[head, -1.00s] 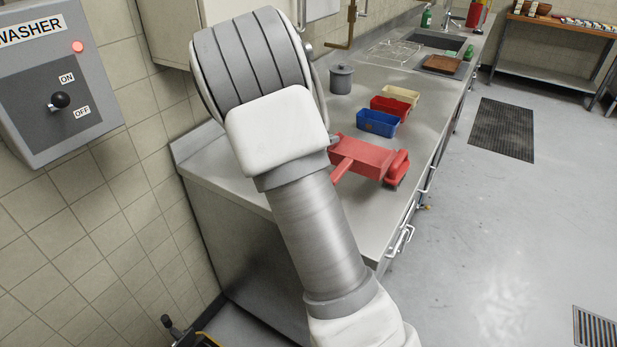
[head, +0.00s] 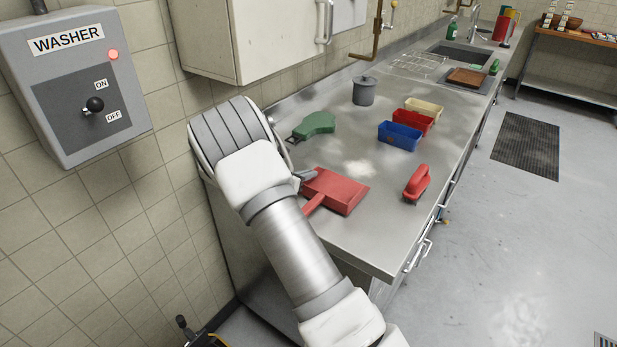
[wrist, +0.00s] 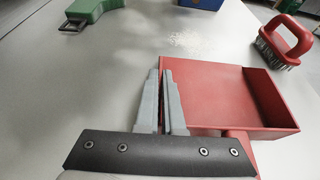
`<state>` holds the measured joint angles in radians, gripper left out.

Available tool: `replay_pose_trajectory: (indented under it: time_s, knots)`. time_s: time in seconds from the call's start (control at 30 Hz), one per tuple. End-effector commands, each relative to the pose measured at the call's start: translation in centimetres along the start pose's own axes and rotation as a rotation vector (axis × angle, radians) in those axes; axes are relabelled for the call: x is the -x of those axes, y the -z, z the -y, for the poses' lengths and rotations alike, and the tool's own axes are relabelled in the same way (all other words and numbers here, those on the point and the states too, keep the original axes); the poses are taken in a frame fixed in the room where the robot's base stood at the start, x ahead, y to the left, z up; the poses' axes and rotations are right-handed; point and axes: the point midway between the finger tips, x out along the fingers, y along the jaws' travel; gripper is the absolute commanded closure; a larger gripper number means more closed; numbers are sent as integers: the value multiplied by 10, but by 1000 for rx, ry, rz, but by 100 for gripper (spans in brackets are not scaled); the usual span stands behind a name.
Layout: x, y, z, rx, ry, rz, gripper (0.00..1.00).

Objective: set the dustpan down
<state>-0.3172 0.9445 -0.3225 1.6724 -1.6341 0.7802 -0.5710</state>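The red dustpan (head: 337,190) is level over the near part of the steel counter, its tray facing up and its handle pointing toward the near left. In the head view it looks at or very close to the counter top; I cannot tell whether it touches. My gripper (head: 306,176) is at its left side. In the wrist view my gripper's fingers (wrist: 164,75) are close together at the left wall of the dustpan (wrist: 225,95), with the wall pinched between them. My arm hides part of the dustpan's near left side.
A red brush (head: 417,182) lies to the right. A pale powder patch (head: 357,167) is just behind the dustpan. A green scoop-like thing (head: 316,125), a grey canister (head: 363,91) and blue (head: 399,136), red and cream bins stand farther back. The counter's front right corner is bare.

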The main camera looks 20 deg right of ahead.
Motion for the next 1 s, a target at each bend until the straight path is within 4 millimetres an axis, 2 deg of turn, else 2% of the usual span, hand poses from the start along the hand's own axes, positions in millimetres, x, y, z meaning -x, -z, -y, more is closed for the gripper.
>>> replay_pose_trajectory:
  time_s: [0.1, 0.4, 0.6, 1.0]
  knots:
    - [-4, 9, 0, -1, 1, 1, 100]
    - [-6, 12, 0, -1, 0, 2, 100]
    - [-5, 11, 0, -1, 0, 0, 65]
    - [0, 8, 0, -1, -1, 0, 65]
